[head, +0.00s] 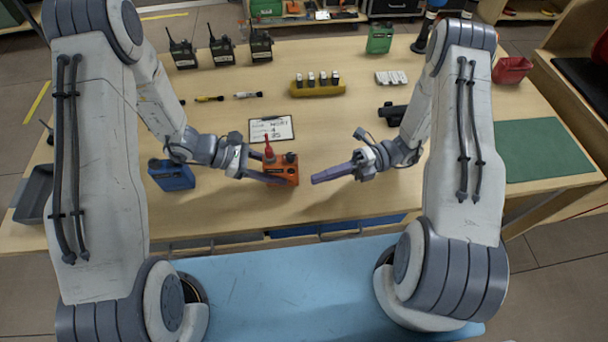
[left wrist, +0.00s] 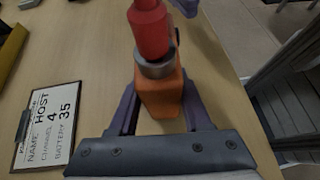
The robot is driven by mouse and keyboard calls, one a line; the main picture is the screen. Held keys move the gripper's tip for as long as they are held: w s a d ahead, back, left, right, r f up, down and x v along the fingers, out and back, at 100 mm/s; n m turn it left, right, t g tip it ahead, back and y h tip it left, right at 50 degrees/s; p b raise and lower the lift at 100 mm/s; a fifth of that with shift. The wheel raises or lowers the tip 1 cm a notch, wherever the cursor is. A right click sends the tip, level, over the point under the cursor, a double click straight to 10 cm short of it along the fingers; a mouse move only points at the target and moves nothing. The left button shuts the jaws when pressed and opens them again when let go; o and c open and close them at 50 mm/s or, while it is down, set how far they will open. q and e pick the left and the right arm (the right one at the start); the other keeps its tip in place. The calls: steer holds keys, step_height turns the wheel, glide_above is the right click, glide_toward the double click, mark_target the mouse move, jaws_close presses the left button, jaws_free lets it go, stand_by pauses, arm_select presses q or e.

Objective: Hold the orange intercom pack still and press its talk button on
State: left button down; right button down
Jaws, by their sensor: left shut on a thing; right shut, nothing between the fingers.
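The orange intercom pack (head: 283,172) stands on the table near its front edge, with a red stub and a dark knob on top. My left gripper (head: 272,179) comes from the left and is shut on the pack.
A clipboard (head: 271,130) reading host, channel 4, battery 35 lies just behind the pack. A blue pack (head: 171,176) stands to the left. Black radios (head: 222,50), a yellow battery holder (head: 317,88) and a green pack (head: 379,38) are further back. The tabletop in front is clear.

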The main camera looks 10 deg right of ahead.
arm_select(q)
steer(key=shift+w, duration=0.1)
arm_select(e)
steer(key=shift+v, duration=2.35)
steer(key=shift+s, duration=0.1)
arm_select(q)
steer(key=shift+c, duration=1.4)
jaws_free()
steer(key=shift+a, duration=0.1)
